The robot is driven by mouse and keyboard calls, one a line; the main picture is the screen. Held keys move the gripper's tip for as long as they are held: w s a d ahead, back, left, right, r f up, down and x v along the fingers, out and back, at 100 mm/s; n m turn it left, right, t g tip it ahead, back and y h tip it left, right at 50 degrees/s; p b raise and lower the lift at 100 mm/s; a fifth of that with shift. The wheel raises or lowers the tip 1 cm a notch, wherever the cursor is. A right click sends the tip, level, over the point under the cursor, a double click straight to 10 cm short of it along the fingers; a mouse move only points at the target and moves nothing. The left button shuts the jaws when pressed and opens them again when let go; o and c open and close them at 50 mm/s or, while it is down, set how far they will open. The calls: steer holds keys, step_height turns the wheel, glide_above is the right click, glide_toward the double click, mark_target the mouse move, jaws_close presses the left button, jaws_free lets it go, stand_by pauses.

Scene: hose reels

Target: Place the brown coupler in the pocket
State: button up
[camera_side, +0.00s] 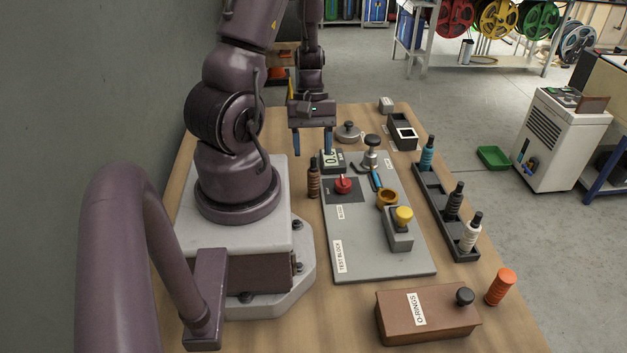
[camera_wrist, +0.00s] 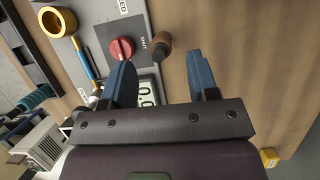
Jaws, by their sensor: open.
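The brown coupler (camera_side: 313,180) stands upright on the wooden table, just left of the grey test block (camera_side: 400,262). In the wrist view the brown coupler (camera_wrist: 161,46) shows ahead of the gap between my fingers, apart from both. My gripper (camera_side: 313,148) is open and empty above the table, behind the coupler in the side view; its blue fingers (camera_wrist: 160,70) point down. A dark rack (camera_side: 432,186) right of the block holds a teal coupler (camera_side: 428,153), a dark coupler (camera_side: 455,200) and a white coupler (camera_side: 471,233). A bare stretch lies between teal and dark.
The block carries a red knob (camera_side: 343,184), a gauge display (camera_side: 332,160), a blue-handled valve with brass ring (camera_side: 387,198) and a yellow knob (camera_side: 403,215). A brown O-rings box (camera_side: 427,317) and an orange ribbed cylinder (camera_side: 499,287) stand in front.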

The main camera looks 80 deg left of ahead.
mark_target(314, 158)
steer(key=x, duration=0.4)
steer(key=shift+w+f, duration=0.1)
steer(key=c, duration=1)
